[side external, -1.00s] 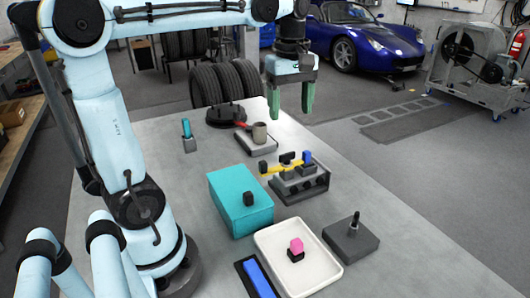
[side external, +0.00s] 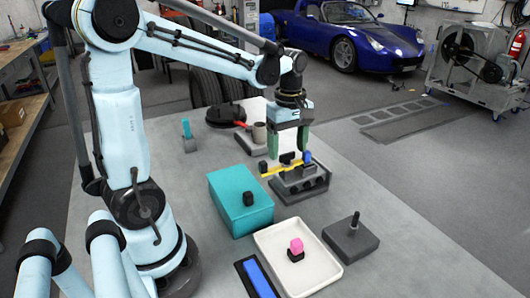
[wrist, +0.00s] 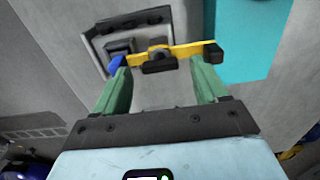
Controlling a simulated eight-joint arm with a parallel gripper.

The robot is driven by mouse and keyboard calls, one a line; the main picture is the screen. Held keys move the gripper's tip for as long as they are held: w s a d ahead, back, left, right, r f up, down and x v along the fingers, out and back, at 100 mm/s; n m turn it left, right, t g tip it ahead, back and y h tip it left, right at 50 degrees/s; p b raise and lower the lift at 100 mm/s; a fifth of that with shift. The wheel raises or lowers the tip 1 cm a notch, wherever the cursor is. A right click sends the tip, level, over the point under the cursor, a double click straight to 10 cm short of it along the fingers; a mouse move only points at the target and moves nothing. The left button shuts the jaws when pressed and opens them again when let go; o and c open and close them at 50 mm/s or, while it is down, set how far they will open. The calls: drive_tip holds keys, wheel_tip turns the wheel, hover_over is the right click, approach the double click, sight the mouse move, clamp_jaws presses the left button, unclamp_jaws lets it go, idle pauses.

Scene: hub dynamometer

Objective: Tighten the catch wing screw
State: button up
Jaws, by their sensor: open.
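The catch fixture (side external: 300,188) is a grey block with dark knobs on its front. A yellow bar (side external: 272,169), which looks like the wing screw, lies across its top, with one blue end (wrist: 116,65), one black end (wrist: 214,54) and a black block (wrist: 160,67) at its middle. My gripper (side external: 288,153) is open and empty, green fingers pointing down just above the bar. In the wrist view my gripper (wrist: 158,72) has its fingertips apart, near the bar's two ends. I cannot tell whether they touch it.
A teal box (side external: 240,203) stands left of the fixture. A white tray (side external: 270,241) with a pink-topped part and a grey block with a black peg (side external: 352,240) stand nearer.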

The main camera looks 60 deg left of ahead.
drive_tip(key=shift+f, duration=0.65)
drive_tip(key=shift+c, duration=0.3)
drive_tip(key=c, duration=1)
